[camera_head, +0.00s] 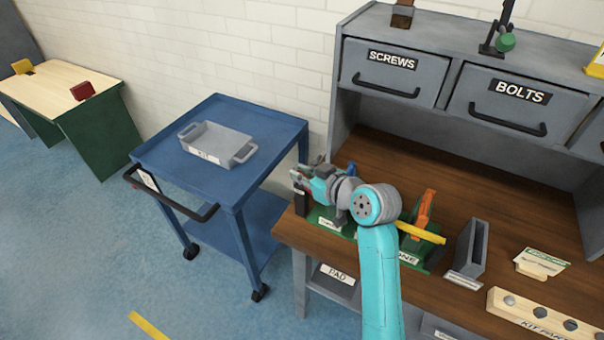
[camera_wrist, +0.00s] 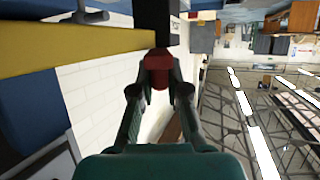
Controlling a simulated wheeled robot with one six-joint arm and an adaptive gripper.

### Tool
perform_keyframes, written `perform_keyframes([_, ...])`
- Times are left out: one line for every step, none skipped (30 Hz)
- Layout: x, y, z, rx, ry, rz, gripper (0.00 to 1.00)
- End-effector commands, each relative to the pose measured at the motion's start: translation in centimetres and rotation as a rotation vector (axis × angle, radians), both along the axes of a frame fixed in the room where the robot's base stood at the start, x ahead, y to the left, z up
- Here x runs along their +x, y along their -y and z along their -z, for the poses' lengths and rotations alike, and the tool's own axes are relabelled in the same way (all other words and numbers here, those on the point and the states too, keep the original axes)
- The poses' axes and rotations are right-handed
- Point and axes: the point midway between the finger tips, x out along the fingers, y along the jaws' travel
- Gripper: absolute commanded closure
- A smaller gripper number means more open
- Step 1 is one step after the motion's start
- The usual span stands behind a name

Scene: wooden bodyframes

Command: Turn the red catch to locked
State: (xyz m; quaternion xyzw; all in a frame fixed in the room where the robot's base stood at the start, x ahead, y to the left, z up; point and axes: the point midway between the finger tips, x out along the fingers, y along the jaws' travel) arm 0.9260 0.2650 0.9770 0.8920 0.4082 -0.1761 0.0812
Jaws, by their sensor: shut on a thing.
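A red piece, which I take to be the red catch (camera_wrist: 157,70), sits between the fingertips of my gripper (camera_wrist: 158,82) in the wrist view, just against a black post (camera_wrist: 154,22). My gripper is shut on it. In the head view my gripper (camera_head: 303,180) is at the left end of a green fixture (camera_head: 323,218) on the wooden bench. The catch is mostly hidden there by the gripper, and I cannot tell its angle or whether it is locked. A yellow bar (camera_wrist: 70,45) runs to the post in the wrist view.
An orange clamp (camera_head: 425,212) stands at the fixture's right end, with a grey open holder (camera_head: 470,250) beyond it. Drawers (camera_head: 390,75) rise behind the bench. A blue cart (camera_head: 165,150) with a grey kit tray (camera_head: 218,143) stands to the left.

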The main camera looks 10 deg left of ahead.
Motion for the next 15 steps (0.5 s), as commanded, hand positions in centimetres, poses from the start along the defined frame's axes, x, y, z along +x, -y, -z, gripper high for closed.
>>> perform_keyframes([0.06,0.12,0.12,-0.001,-0.004,-0.022,1.00])
perform_keyframes([0.06,0.10,0.10,-0.002,-0.003,-0.034,1.00])
perform_keyframes([0.05,0.05,0.08,0.000,-0.003,-0.050,1.00])
perform_keyframes([0.05,0.05,0.12,-0.002,-0.003,-0.060,1.00])
perform_keyframes([0.03,0.03,0.13,-0.002,-0.004,-0.071,1.00])
perform_keyframes([0.02,0.03,0.15,-0.002,-0.004,-0.081,1.00])
perform_keyframes([0.02,0.03,0.16,-0.002,-0.004,-0.088,1.00])
perform_keyframes([0.01,0.03,0.15,-0.003,-0.003,-0.094,1.00])
perform_keyframes([-0.01,0.02,0.15,-0.001,-0.003,-0.101,1.00])
perform_keyframes([-0.02,0.02,0.16,-0.002,-0.004,-0.105,1.00])
perform_keyframes([-0.02,0.02,0.17,-0.002,-0.004,-0.108,1.00])
perform_keyframes([-0.03,0.02,0.18,-0.001,-0.005,-0.111,1.00])
perform_keyframes([-0.03,0.01,0.20,-0.003,-0.005,-0.113,1.00])
perform_keyframes([-0.04,0.01,0.21,-0.002,-0.005,-0.114,1.00])
perform_keyframes([-0.04,0.02,0.22,-0.003,-0.005,-0.115,1.00])
